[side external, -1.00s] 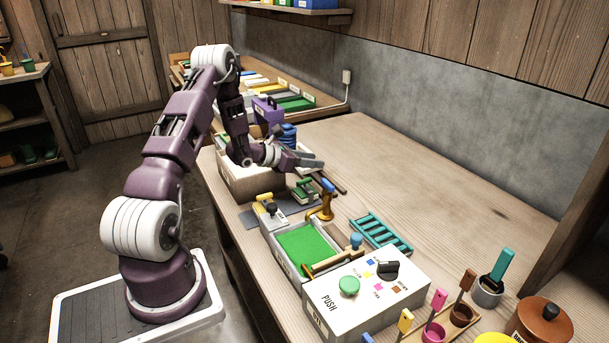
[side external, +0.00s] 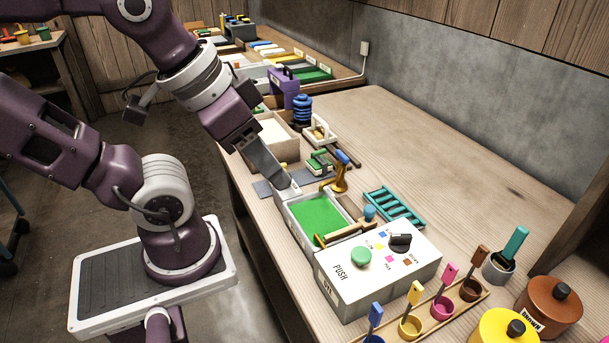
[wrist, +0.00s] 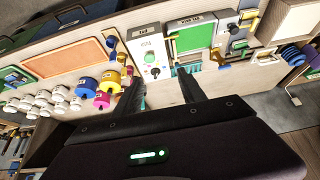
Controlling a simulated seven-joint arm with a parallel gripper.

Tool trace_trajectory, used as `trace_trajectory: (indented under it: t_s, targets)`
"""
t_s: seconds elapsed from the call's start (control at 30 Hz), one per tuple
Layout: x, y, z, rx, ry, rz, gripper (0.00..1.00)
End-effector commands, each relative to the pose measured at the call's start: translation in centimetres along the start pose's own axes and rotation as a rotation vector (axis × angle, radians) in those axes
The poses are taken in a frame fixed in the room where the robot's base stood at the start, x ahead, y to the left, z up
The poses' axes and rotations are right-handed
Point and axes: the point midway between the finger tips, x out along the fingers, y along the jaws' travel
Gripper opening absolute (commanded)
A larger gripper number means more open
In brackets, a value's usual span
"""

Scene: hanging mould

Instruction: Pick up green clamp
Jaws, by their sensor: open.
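The green clamp (side external: 320,162) sits on a grey mat on the bench, beyond the green-floored tray. In the wrist view it appears small at the upper right (wrist: 239,45). My gripper (side external: 284,183) points down at the near end of the tray's far edge, to the left of the green clamp and apart from it. Its two fingers show spread and empty in the wrist view (wrist: 160,76). The yellow clamp (wrist: 250,15) is mostly hidden behind my gripper in the side view.
The green-floored tray (side external: 284,208) and an amber clamp with a blue handle (side external: 340,181) stand close by. A box with a PUSH button (side external: 350,291), a teal rack (side external: 394,206) and a blue coiled piece (side external: 302,110) are around.

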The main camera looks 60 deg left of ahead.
Motion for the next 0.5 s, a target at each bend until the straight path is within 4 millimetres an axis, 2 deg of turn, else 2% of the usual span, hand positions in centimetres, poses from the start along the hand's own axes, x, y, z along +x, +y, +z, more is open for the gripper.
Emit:
trace_trajectory:
  t_s: [0.3, 0.37, 0.47, 0.5]
  targets:
    - [0.0, 0.0, -0.1, -0.003, -0.002, 0.001, 0.6]
    - [0.0, -0.2, -0.7, 0.011, -0.007, -0.005, 0.6]
    - [0.8, -1.7, -4.2, 0.121, -0.045, -0.039, 0.6]
    - [1.6, -2.9, -6.5, 0.196, -0.07, -0.06, 0.6]
